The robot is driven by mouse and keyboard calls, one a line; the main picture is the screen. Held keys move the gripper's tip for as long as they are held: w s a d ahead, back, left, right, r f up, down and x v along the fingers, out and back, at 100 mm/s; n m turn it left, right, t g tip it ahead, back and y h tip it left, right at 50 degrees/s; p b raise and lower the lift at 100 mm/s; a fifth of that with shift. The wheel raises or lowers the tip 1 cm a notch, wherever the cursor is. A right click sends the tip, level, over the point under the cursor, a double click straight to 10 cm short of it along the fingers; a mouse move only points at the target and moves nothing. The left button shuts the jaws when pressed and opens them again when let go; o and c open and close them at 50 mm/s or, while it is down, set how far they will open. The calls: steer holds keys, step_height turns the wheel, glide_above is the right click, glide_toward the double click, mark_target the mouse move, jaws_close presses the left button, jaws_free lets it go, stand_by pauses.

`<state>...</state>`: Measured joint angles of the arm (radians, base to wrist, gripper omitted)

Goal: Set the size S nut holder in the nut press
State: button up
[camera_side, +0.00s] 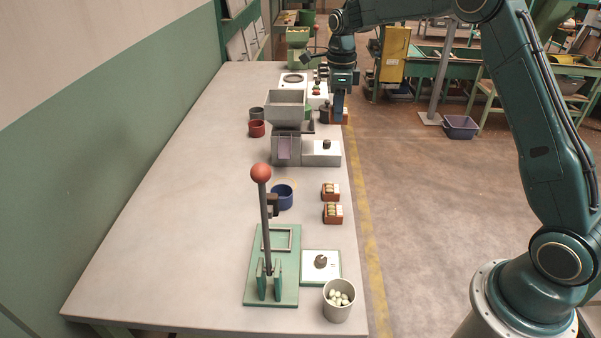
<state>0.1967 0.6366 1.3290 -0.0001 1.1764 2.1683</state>
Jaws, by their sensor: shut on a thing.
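The nut press (254,265) stands at the near end of the bench, with a green base, an upright lever with a red ball and an empty-looking rectangular frame on its base. My gripper (338,116) is far up the bench by its right edge, pointing down. It is shut on a red-brown nut holder (346,118), mostly hidden behind the fingers. Two similar red-brown nut holders with pale tops, one farther (330,193) and one nearer (333,214), sit on the bench right of the blue cup. Size marks are too small to read.
Red (257,129) and blue (283,197) cups stand nearby. The bench's left side is clear.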

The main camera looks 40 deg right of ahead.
stand_by(0.4)
steer(key=s+a+f, duration=0.2)
steer(key=a+f, duration=0.1)
steer(key=a, duration=0.6)
steer(key=s+a+f, duration=0.2)
steer(key=a+f, duration=0.2)
steer(key=a, duration=0.5)
steer(key=s+a+f, duration=0.3)
steer(key=a, duration=0.6)
steer(key=shift+f, duration=0.3)
steer(key=shift+f, duration=0.15)
steer(key=shift+f, duration=3.1)
steer(key=shift+f, duration=0.6)
steer(key=o, duration=1.1)
steer(key=shift+c, duration=0.2)
steer(key=shift+o, duration=0.4)
